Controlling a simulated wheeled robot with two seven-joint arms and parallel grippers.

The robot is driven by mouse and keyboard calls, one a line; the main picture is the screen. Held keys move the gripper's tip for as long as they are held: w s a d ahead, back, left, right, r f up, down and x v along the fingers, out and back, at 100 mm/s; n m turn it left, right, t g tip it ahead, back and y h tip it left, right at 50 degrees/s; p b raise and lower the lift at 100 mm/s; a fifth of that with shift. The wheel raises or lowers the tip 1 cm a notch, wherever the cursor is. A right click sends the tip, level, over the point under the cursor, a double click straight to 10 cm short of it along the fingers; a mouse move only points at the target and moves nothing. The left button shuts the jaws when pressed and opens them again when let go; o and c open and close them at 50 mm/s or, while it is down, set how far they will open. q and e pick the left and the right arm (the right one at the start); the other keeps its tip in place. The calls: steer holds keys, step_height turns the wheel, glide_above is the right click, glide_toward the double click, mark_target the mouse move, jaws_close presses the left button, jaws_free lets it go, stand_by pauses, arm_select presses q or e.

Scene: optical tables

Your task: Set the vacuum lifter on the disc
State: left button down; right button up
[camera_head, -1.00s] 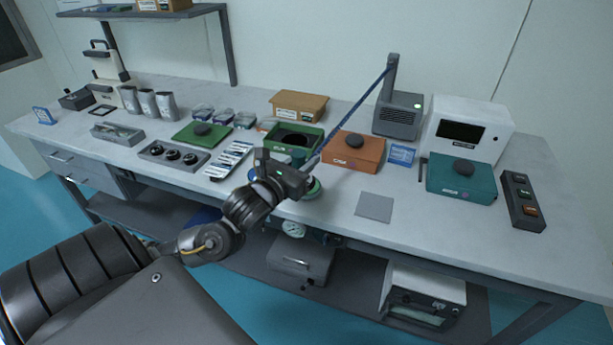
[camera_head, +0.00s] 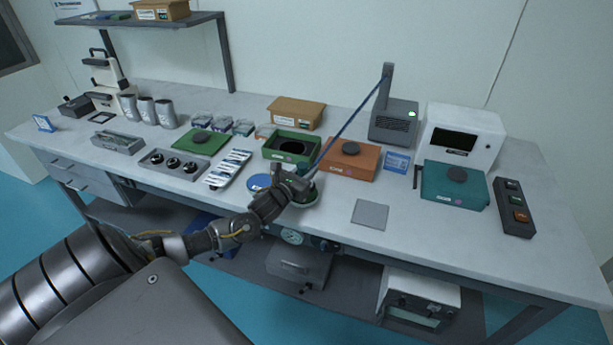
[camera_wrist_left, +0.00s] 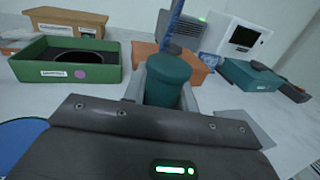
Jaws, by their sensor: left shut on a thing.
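The vacuum lifter has a teal-green body (camera_wrist_left: 168,80) and a round green base (camera_head: 302,201), with a blue hose rising from it. My left gripper (camera_head: 298,184) is shut on the lifter, near the table's front edge. The jaws partly hide the lifter in the head view. I cannot tell whether its base touches the table. A dark disc (camera_head: 292,147) lies in an open green box (camera_head: 270,153) behind the gripper; the disc (camera_wrist_left: 78,57) and box (camera_wrist_left: 115,70) are left of the lifter in the left wrist view. My right gripper is not in view.
The hose (camera_head: 350,121) runs to a grey pump unit (camera_head: 394,124). A blue round pad (camera_head: 258,182) is beside the gripper. A grey square (camera_head: 370,213) lies flat.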

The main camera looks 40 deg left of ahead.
arm_select(q)
step_height(320, 180, down, 2)
steer(key=shift+f+p, duration=0.1)
steer(key=shift+p, duration=0.2)
steer(key=shift+f, duration=0.1)
steer(key=shift+f, duration=0.1)
steer(key=c, duration=1.1)
jaws_free()
steer(key=shift+d, duration=0.1)
steer(key=s, duration=0.3)
steer(key=s+b, duration=0.1)
steer(key=s, duration=0.3)
steer(key=s+b, duration=0.1)
steer(key=s, duration=0.3)
steer(key=shift+d, duration=0.35)
steer(key=shift+s, duration=0.55)
